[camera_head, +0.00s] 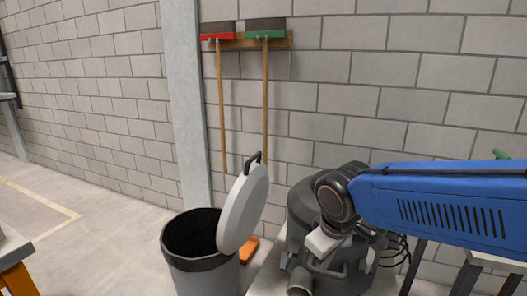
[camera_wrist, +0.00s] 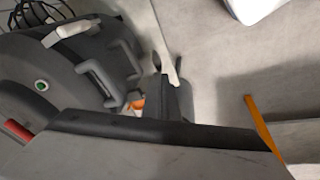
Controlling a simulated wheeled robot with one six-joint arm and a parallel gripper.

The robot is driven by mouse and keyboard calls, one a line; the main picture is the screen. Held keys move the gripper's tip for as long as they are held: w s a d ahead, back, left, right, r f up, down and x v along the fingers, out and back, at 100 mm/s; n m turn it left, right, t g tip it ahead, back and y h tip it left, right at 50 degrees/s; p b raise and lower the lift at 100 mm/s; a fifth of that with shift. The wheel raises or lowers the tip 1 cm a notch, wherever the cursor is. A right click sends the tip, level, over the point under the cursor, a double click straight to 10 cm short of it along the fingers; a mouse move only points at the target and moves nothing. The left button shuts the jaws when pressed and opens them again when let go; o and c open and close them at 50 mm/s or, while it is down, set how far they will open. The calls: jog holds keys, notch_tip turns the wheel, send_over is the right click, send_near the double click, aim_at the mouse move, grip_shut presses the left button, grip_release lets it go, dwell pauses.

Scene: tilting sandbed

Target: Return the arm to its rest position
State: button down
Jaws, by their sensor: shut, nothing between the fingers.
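My arm enters the head view from the right as a long blue link (camera_head: 440,205). It ends in a dark, rounded wrist (camera_head: 335,195) in front of a grey drum-shaped machine. My gripper (camera_head: 325,246) hangs below the wrist, beside a pale block. It is shut and empty, and its fingertips are hard to make out against the machine. In the wrist view a large dark grey part fills the bottom and hides what lies under it.
The grey machine (camera_head: 298,215) stands close behind and below my wrist; its handles (camera_wrist: 105,80) fill the left of the wrist view. Left of it is a dark bin (camera_head: 190,265) with a raised pale lid (camera_head: 243,210). Two brooms (camera_head: 265,100) hang on the wall. Open floor lies left.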

jog(key=s+d+m+t, duration=0.1)
jog(key=s+d+m, duration=0.6)
jog(key=s+d, duration=0.4)
jog(key=d, duration=0.3)
jog(key=shift+s+f+m, duration=0.15)
jog(key=shift+s+m, duration=0.15)
jog(key=shift+m, duration=0.1)
jog(key=shift+w+d, duration=0.1)
